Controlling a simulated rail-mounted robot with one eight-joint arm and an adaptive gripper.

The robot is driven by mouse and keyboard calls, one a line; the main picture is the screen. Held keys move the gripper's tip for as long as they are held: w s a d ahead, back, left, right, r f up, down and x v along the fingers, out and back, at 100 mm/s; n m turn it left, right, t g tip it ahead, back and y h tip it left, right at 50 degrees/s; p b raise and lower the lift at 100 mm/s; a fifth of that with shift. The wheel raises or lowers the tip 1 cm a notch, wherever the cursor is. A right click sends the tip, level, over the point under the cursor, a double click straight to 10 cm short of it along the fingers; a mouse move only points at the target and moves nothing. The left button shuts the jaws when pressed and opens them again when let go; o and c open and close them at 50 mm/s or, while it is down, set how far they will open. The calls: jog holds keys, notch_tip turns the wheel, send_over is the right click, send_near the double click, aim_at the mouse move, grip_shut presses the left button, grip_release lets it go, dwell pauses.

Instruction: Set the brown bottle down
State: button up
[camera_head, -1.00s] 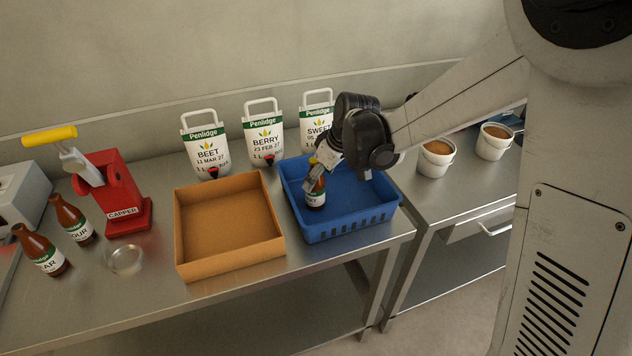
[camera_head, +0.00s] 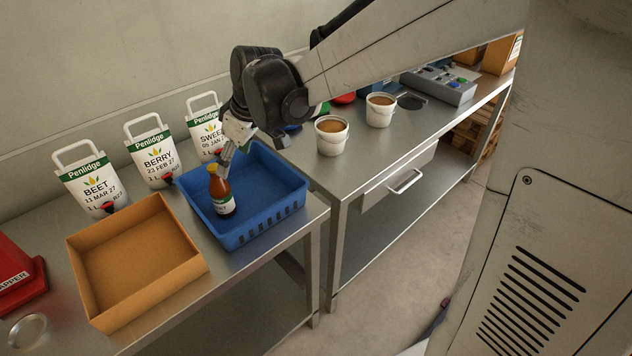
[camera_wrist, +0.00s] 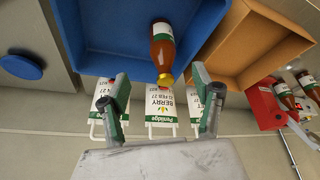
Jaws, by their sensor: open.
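The brown bottle (camera_head: 221,190) stands in the blue crate (camera_head: 262,234), near its left side. It has a yellow cap and a white and green label. My gripper (camera_head: 226,160) is just above and behind the bottle, open and apart from it. In the wrist view the bottle (camera_wrist: 163,50) lies beyond the fingertips, with its cap towards the open gap of my gripper (camera_wrist: 158,95). The crate floor (camera_wrist: 110,25) shows around the bottle there. Nothing is between the fingers.
A cardboard tray (camera_head: 135,262) sits left of the crate. Three labelled pouches (camera_head: 152,158) stand behind. Two white tubs (camera_head: 332,136) stand on the counter to the right. A red capper (camera_head: 18,275) and a clear dish (camera_head: 28,332) are at the far left. The crate's right half is empty.

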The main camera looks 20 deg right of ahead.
jog(key=s+d+r+m+t+h, duration=0.1)
jog(key=s+d+r+m+t, duration=0.1)
jog(key=s+d+m, duration=0.2)
jog(key=s+d+r+m+t+h, duration=0.2)
jog(key=s+d+m, duration=0.3)
jog(key=s+d, duration=0.5)
jog(key=s, duration=0.9)
jog(key=shift+s+r, duration=0.3)
jog(key=shift+s, duration=0.05)
